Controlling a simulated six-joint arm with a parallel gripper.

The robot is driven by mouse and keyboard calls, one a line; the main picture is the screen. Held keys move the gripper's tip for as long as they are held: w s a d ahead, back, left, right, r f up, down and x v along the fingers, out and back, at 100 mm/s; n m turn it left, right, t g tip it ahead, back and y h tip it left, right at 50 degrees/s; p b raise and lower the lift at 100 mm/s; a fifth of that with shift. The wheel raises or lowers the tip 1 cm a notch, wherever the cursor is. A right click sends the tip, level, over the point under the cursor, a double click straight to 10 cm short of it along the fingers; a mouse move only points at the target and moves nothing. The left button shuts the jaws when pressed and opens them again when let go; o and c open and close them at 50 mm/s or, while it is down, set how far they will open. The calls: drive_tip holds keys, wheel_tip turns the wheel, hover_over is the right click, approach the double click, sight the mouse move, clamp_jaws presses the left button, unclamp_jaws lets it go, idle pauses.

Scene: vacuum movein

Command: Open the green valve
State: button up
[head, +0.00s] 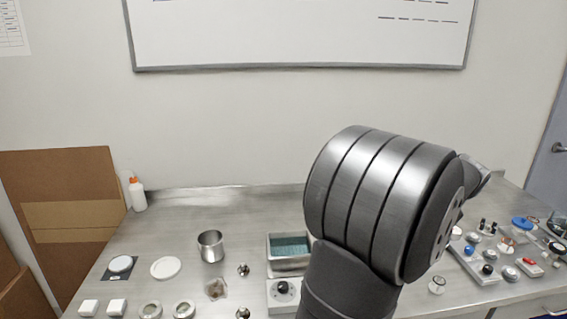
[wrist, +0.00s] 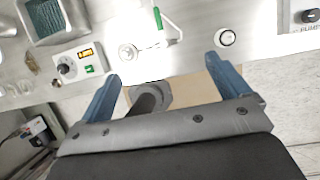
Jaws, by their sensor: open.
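The green valve handle (wrist: 158,18) shows at the top middle of the wrist view, a narrow green lever beside a pale metal fitting (wrist: 129,52). My gripper (wrist: 163,68) has its two blue fingers spread wide, with nothing between them. The valve lies beyond the fingertips, toward the top of the picture, and the fingers are apart from the handle. In the head view my arm covers the middle right of the bench, and I cannot make out the gripper or the green valve there.
A water bath (head: 290,246) with a knob box (head: 283,288) stands left of my arm. A round white piece with a dark ring (wrist: 227,38) lies near the right finger. Several small fittings and a blue knob (head: 522,223) crowd the right side.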

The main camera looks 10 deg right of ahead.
drive_tip(key=c, duration=1.1)
drive_tip(key=shift+w+a+f+n+g, duration=0.15)
drive_tip(key=shift+a+f+n, duration=0.1)
drive_tip(key=shift+n, duration=0.3)
drive_tip(key=shift+w+a+f+n+g, duration=0.1)
drive_tip(key=shift+a+f+n+g, duration=0.1)
drive_tip(key=shift+n, duration=0.35)
drive_tip(key=c, duration=0.7)
drive_tip(key=a+n, duration=0.1)
drive_tip(key=n, duration=0.1)
drive_tip(key=w+a+f+n+g+h, duration=0.1)
drive_tip(key=n, duration=0.2)
drive_tip(key=a+f+n+g, duration=0.1)
drive_tip(key=n, duration=0.2)
drive_tip(key=shift+w+f, duration=0.15)
drive_tip(key=shift+w, duration=0.2)
clamp_jaws()
drive_tip(key=w+a+n+g+h, duration=0.1)
drive_tip(key=w+a+n+h, duration=0.2)
drive_tip(key=n, duration=1)
drive_tip(key=w+a+f+n+h, duration=0.1)
drive_tip(key=w+a+n+h, duration=0.2)
drive_tip(key=n, duration=1)
drive_tip(key=shift+w+a+g+h, duration=0.35)
drive_tip(key=shift+w+a, duration=0.1)
drive_tip(key=shift+a, duration=0.2)
drive_tip(key=shift+f, duration=0.1)
